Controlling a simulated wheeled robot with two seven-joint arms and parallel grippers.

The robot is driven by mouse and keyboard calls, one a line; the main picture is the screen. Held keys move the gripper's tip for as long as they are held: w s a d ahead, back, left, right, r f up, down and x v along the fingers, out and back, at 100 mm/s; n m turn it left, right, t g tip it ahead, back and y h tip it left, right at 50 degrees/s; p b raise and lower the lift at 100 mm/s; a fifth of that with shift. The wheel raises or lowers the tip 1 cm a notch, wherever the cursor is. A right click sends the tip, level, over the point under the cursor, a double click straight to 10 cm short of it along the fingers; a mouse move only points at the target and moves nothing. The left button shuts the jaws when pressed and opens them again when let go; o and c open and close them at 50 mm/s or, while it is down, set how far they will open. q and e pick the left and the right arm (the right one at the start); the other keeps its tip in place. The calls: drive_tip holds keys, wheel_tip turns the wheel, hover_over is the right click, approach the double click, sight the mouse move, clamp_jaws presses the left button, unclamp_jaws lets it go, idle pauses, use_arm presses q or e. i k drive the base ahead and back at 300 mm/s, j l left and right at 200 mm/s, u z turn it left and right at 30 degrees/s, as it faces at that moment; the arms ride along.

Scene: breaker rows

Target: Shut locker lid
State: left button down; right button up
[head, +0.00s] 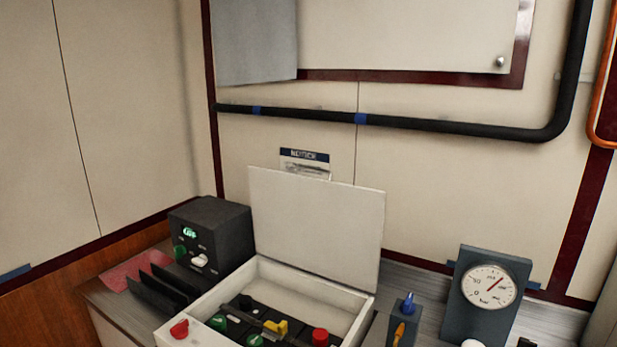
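The locker lid (318,228) is a flat white panel standing upright, open, at the back edge of the white locker box (358,325). Inside the open box are dark panels with green, yellow, red and black knobs or switches. A red knob (180,329) sits on the left front part of the box. The front of the box is cut off by the lower edge of the head view. Neither of my grippers shows in this view.
A black control box (212,238) and dark upright plates (163,289) stand left of the locker. A dial gauge (488,287) and a small blue-topped switch block (403,318) stand to the right. A black pipe (420,124) runs along the wall above the lid.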

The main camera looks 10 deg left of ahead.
sight(329, 229)
drive_tip(key=l+z, duration=0.85)
drive_tip(key=l, duration=0.1)
